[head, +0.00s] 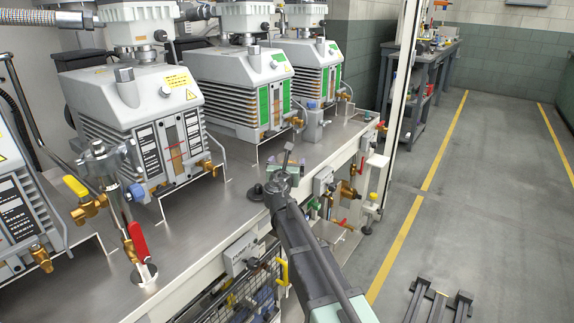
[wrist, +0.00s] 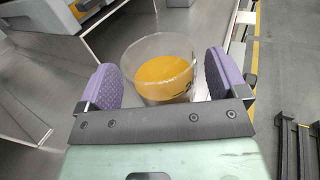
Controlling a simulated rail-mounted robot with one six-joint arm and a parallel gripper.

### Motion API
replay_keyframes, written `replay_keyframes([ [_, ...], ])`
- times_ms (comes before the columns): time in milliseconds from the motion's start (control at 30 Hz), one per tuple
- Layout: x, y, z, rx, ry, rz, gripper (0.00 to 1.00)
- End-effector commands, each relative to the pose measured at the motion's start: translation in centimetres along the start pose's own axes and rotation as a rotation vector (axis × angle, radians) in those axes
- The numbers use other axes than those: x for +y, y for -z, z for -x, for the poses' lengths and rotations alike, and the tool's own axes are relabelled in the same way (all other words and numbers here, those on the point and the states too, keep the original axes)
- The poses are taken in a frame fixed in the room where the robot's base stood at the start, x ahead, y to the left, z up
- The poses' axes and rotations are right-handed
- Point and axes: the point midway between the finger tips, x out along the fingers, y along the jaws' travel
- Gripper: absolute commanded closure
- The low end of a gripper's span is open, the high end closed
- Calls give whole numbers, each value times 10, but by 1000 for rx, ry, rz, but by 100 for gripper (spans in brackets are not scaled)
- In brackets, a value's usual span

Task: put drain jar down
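The drain jar (wrist: 160,70) is a clear round cup with amber liquid in it. In the wrist view it sits between the two purple finger pads of my gripper (wrist: 166,85). The pads stand wider apart than the jar's body, and a gap shows on its right side, so my gripper looks open around it. In the head view my gripper (head: 284,168) is low at the front edge of the metal bench (head: 215,215). The jar cannot be made out clearly there, and what lies under its base is hidden.
Several white vacuum pumps (head: 138,110) stand along the back of the bench. A red-handled valve (head: 137,243) and a yellow-handled valve (head: 78,188) stand at the left. Brass fittings line the front edge at the right. Bare metal lies left of my gripper.

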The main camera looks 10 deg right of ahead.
Motion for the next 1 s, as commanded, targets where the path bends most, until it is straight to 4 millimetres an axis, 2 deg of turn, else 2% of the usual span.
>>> replay_keyframes([
  [267, 0, 0, 1, 0, 0, 0, 0],
  [367, 0, 0, 7, 0, 0, 0, 0],
  [467, -1, 0, 23, 0, -1, 0, 0],
  [700, -2, 0, 84, 0, -2, 0, 0],
  [800, -1, 0, 102, 0, -1, 0, 0],
  [1000, 0, 0, 109, 0, 0, 0, 0],
])
